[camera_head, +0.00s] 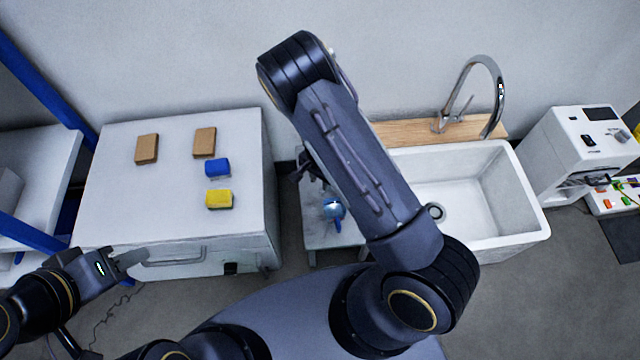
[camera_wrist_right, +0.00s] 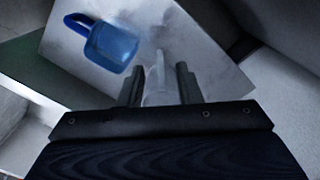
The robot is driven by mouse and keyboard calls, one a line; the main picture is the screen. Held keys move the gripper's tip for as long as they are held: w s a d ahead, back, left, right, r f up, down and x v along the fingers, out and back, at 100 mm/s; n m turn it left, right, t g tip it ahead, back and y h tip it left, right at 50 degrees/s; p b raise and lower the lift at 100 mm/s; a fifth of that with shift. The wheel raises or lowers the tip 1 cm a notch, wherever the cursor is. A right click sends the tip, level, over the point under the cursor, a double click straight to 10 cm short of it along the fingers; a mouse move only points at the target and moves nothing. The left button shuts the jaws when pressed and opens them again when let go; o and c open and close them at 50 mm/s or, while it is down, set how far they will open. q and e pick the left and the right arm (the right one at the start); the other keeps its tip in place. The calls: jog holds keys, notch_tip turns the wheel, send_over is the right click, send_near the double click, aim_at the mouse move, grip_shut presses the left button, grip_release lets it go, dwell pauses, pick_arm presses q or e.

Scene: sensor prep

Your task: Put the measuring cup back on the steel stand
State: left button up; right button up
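A blue measuring cup (camera_wrist_right: 112,46) with a blue handle sits on a grey metal top in the right wrist view; I take this top as the steel stand (camera_wrist_right: 190,50). In the head view the cup (camera_head: 333,210) shows on the low stand (camera_head: 318,239), partly beside my right arm. My right gripper (camera_wrist_right: 158,86) is above the stand, apart from the cup. Its fingers are spread, with a pale translucent shape between them; I cannot tell if they hold it. My left gripper (camera_head: 134,260) is at the white cabinet's front edge, away from the cup; its fingertips are unclear.
The white cabinet (camera_head: 120,208) carries two brown blocks (camera_head: 147,148) (camera_head: 205,142), a blue sponge (camera_head: 217,168) and a yellow sponge (camera_head: 219,199). Right of the stand is a white sink (camera_head: 520,210) with a tall faucet (camera_head: 467,70). A white machine (camera_head: 560,140) stands far right.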

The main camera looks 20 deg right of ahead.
jog(key=s+a+r+n+t+y+p, duration=0.1)
jog(key=s+r+n+y, duration=0.15)
jog(key=r, duration=1.05)
jog(key=s+a+r+n+t+y+p, duration=0.1)
jog(key=s+r+y, duration=0.25)
jog(key=r, duration=1.05)
jog(key=s+d+r+n+t+h, duration=0.1)
jog(key=s+d+r+n, duration=0.1)
jog(key=s+r, duration=0.3)
jog(key=s+d+r+n+t+h, duration=0.1)
jog(key=s+r+n, duration=0.3)
jog(key=s, duration=0.6)
jog(key=shift+s+d+r+n+t, duration=0.35)
jog(key=shift+s+d+r+t, duration=0.15)
jog(key=shift+t, duration=0.3)
jog(key=shift+w, duration=0.15)
